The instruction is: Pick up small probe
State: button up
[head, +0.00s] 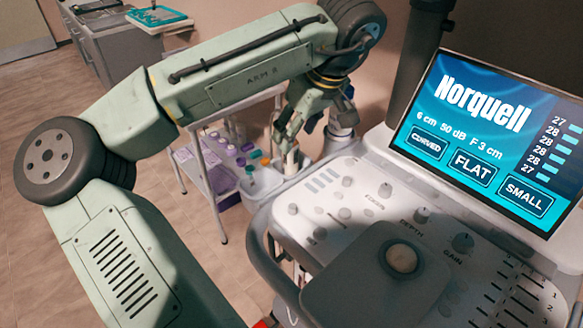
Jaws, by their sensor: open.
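My gripper (287,140) points down beside the left edge of the ultrasound console (345,205), its fingers open. Just below the fingertips is a pale probe-like piece (291,160), upright at the console's side holder. I cannot tell whether the fingers are around it or only above it, nor whether it is the small probe. Another pale upright piece (340,143) stands to the right of the gripper, partly behind my arm. The console screen (490,140) shows the labels CURVED, FLAT and SMALL.
A white cart (203,185) with purple- and teal-capped bottles stands behind and left of the console. The tiled floor at left is clear. A dark post (415,60) rises behind the screen.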

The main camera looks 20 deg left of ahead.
aim_at(291, 158)
jog(key=x, duration=0.5)
jog(key=shift+p, duration=0.4)
jog(key=shift+c, duration=0.3)
grip_shut()
